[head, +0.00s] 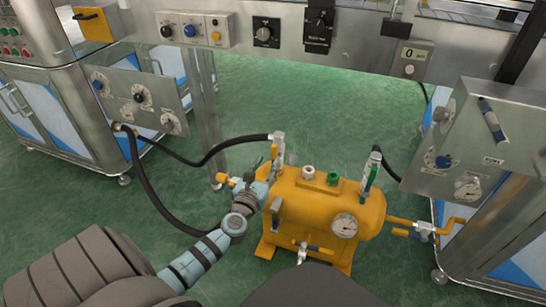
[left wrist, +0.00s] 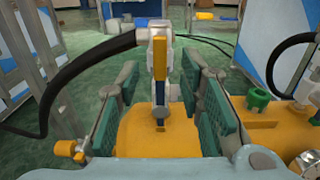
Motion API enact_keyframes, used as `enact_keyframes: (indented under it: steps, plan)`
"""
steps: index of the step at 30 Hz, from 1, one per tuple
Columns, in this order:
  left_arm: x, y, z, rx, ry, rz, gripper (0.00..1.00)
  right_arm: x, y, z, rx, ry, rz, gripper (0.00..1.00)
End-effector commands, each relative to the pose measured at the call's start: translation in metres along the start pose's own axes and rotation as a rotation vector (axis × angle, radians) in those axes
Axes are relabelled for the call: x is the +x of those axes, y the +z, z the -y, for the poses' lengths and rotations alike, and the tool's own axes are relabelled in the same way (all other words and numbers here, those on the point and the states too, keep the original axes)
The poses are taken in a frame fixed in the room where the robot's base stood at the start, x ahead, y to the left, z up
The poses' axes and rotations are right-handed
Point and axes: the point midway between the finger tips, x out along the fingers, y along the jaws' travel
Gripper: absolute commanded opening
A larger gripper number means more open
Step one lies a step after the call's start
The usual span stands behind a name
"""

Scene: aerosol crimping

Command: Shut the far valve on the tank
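The yellow-orange tank (head: 335,210) stands on the green floor. A valve (head: 278,150) with a black hose rises from its left end. In the left wrist view this valve (left wrist: 158,45) is straight ahead, with a narrow yellow and blue lever (left wrist: 160,62) pointing down its front. My left gripper (head: 266,174) is at the tank's left end. In the left wrist view its green-padded fingers (left wrist: 160,88) are spread on either side of the lever, with gaps visible. Another upright valve (head: 371,172) stands at the tank's right end. My right gripper is not in view.
A black hose (head: 215,152) runs left from the valve to a cabinet panel. A gauge (head: 344,226), a green cap (head: 332,179) and a front valve (head: 302,250) are on the tank. A cabinet (head: 490,140) stands at right. Green floor is free behind the tank.

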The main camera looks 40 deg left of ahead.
Motion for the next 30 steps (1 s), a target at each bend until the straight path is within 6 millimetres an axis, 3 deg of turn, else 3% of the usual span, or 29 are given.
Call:
enact_keyframes:
  steps: [3, 6, 17, 24, 30]
  plan:
    - [0.030, -0.002, 0.000, -0.002, 0.001, 0.002, 0.34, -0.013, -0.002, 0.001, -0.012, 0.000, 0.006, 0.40]
    - [0.046, -0.003, 0.000, -0.002, 0.000, 0.000, 0.34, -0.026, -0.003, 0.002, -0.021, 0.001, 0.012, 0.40]
    - [0.056, -0.002, 0.000, -0.003, -0.001, -0.002, 0.34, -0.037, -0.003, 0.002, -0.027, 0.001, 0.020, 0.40]
    - [0.056, -0.002, 0.000, -0.003, -0.001, -0.002, 0.00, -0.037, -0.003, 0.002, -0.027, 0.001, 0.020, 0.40]
    - [0.056, -0.002, 0.000, -0.003, -0.001, -0.002, 0.00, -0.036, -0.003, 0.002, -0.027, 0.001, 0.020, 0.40]
